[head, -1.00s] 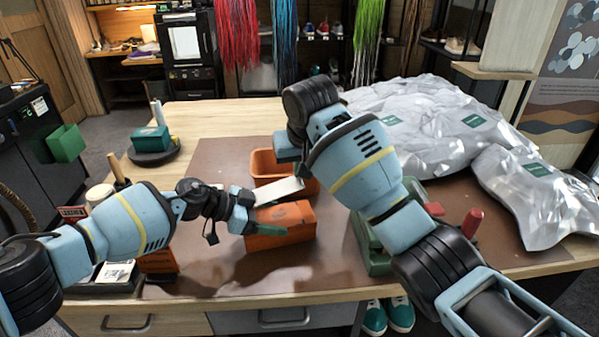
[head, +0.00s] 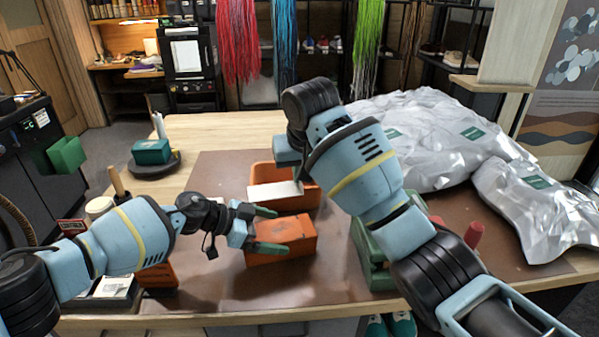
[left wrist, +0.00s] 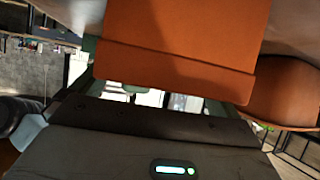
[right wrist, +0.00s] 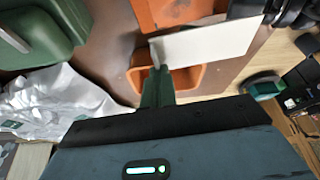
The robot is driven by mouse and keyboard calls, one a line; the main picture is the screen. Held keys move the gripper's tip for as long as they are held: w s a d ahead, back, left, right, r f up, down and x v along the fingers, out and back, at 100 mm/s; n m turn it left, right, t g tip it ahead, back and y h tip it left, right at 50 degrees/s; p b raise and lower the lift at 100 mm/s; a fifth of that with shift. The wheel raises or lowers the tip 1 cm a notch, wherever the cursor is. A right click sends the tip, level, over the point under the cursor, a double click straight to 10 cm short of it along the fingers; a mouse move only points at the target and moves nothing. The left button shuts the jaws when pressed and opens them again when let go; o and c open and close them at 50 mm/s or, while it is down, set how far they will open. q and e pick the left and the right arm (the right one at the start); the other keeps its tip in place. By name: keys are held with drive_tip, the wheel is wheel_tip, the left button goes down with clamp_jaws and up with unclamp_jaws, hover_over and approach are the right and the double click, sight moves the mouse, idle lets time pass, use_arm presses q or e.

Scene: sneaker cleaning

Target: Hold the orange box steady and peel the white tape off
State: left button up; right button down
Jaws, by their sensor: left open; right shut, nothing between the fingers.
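The orange box (head: 288,236) sits on the brown mat, and it fills the top of the left wrist view (left wrist: 180,45). My left gripper (head: 266,230) is open at the box's left end, one finger across its near side. The white tape (head: 275,195) is a flat, stiff-looking strip beyond the box, over the orange bin's near side. My right gripper (right wrist: 157,85) is shut, with its fingertips at one end of the tape (right wrist: 210,44). The forearm partly hides this gripper in the head view. In the right wrist view, the strip overlaps the box's edge.
The orange bin (head: 262,173) stands just behind the box. A green machine (head: 365,250) is to the right, partly behind my right arm. Silver bags (head: 440,140) cover the back right. The brown mat (head: 215,170) has bare room at left.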

use_arm(q)
drive_tip(key=v, duration=1.2)
use_arm(e)
drive_tip(key=shift+d+f, duration=0.1)
